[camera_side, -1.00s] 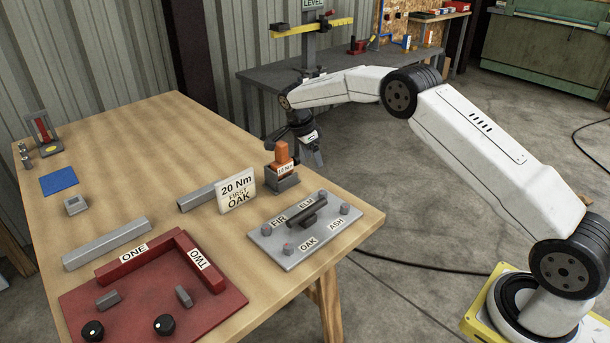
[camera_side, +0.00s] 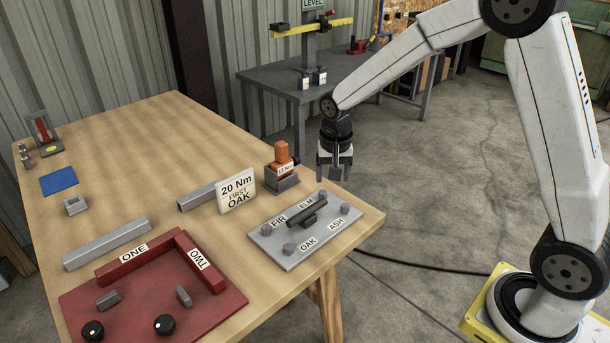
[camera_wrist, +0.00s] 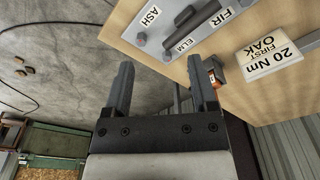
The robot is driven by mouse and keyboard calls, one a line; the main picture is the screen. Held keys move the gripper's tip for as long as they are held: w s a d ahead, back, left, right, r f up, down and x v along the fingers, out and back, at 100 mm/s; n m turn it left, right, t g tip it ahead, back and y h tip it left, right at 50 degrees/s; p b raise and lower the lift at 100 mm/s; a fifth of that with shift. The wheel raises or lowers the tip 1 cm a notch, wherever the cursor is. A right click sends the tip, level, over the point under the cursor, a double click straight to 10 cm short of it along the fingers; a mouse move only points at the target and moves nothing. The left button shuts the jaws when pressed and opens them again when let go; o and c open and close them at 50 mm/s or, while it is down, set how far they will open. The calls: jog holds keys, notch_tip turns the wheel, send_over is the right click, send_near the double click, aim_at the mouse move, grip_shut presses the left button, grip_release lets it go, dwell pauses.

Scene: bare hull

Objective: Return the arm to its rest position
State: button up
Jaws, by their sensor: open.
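My gripper (camera_side: 335,174) hangs pointing down beside the wooden table's right edge in the side view. Its two fingers (camera_wrist: 162,90) are apart with nothing between them in the wrist view. The grey plate (camera_side: 336,228) labelled FIR, ELM, OAK and ASH lies on the table, just in front of and below the gripper. It also shows at the top of the wrist view (camera_wrist: 150,48). An orange block (camera_side: 282,152) marked 10 Nm stands in a dark holder left of the gripper; in the wrist view a finger partly hides it.
The wooden table (camera_side: 140,140) holds a "20 Nm FIRST OAK" sign (camera_side: 237,192), a red fixture (camera_side: 150,305) marked ONE and TWO, grey bars, and a blue pad (camera_side: 59,180). A grey bench (camera_side: 340,85) stands behind. Open concrete floor lies right of the table.

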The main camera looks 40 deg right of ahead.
jog(key=s+a+n+t, duration=0.1)
jog(key=s+a+n, duration=0.2)
jog(key=s+n, duration=0.5)
jog(key=s, duration=0.8)
jog(key=shift+s+f+t+y, duration=0.2)
jog(key=shift+f+t+y, duration=0.2)
jog(key=shift+a, duration=0.1)
